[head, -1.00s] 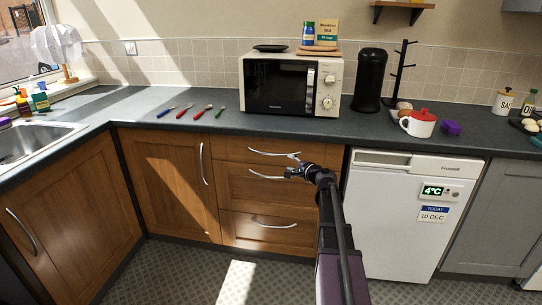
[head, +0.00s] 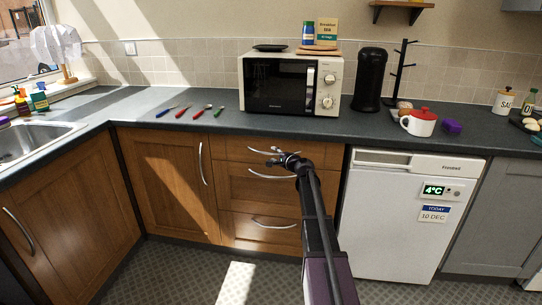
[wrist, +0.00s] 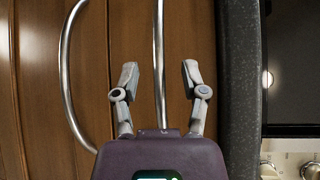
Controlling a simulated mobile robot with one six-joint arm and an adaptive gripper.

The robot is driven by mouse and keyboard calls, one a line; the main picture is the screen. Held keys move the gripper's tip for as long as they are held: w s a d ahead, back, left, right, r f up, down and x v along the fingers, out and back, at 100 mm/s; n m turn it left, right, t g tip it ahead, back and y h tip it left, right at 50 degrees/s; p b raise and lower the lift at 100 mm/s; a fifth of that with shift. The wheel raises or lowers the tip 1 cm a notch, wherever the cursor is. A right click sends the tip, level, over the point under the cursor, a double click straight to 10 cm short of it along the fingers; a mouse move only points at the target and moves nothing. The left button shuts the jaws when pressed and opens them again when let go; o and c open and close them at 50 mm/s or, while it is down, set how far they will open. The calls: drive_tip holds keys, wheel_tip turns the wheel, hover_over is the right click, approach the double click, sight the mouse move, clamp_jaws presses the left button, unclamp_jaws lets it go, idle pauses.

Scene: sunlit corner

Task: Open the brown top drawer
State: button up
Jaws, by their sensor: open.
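The brown top drawer (head: 229,143) is a shallow wooden front just under the dark worktop, flush with the cabinet. Its curved silver handle (head: 254,150) is partly hidden by my gripper (head: 271,157) in the head view. In the wrist view, which is turned sideways, my gripper (wrist: 160,78) is open. The handle (wrist: 159,35) runs between its two spread fingers, with a gap on either side. Neither finger visibly touches it. I cannot tell the exact depth between the fingertips and the handle.
A deeper middle drawer (head: 240,187) and a bottom drawer (head: 240,230) sit below. The middle drawer's handle (wrist: 66,70) curves left of my fingers in the wrist view. A white fridge (head: 395,240) stands right. The worktop (head: 225,128) carries a microwave (head: 285,85) above the drawers.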

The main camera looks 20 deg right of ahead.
drive_tip(key=shift+x, duration=1.4)
clamp_jaws()
